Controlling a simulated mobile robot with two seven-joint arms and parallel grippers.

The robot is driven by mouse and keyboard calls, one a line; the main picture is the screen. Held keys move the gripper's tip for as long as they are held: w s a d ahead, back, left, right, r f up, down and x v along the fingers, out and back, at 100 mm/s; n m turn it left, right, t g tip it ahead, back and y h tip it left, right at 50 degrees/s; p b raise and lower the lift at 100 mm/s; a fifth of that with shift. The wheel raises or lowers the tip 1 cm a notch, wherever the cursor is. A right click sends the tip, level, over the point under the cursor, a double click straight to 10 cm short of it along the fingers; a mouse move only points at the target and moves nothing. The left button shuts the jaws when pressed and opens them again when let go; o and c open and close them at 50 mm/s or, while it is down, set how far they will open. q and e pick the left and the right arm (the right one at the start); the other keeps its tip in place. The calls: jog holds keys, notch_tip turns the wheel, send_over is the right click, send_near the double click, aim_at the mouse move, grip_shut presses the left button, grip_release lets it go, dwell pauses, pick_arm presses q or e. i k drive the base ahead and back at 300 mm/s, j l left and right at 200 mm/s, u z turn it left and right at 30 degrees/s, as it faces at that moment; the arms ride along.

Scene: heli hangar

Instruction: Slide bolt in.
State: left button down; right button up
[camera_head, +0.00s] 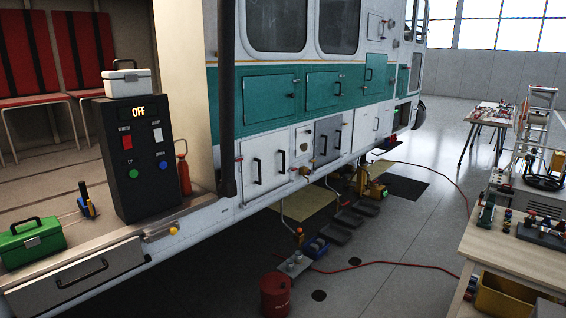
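I cannot make out for sure which part is the bolt. A small metal fitting with a yellow end (160,232) sits on the sill edge below the black control box (138,158), but I cannot tell if it is a bolt. The box shows the word OFF and has several coloured buttons and switches. White cabinet doors (265,163) with black handles line the vehicle's lower side. Neither of my grippers is in view.
A green toolbox (31,242) and a blue-handled tool (87,203) are on the left ledge. A red drum (275,296) and a red hose (352,266) are on the floor. A cluttered workbench (515,250) stands at right.

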aim_at(172, 229)
jog(key=i+l+u, duration=0.15)
jog(key=i, duration=0.45)
jog(key=i+l+u, duration=0.15)
jog(key=i, duration=0.4)
jog(key=i+l+u, duration=0.1)
jog(key=i+l, duration=0.3)
jog(key=i, duration=0.15)
jog(key=i+l+u, duration=0.15)
jog(key=i+l, duration=0.2)
jog(key=i, duration=0.2)
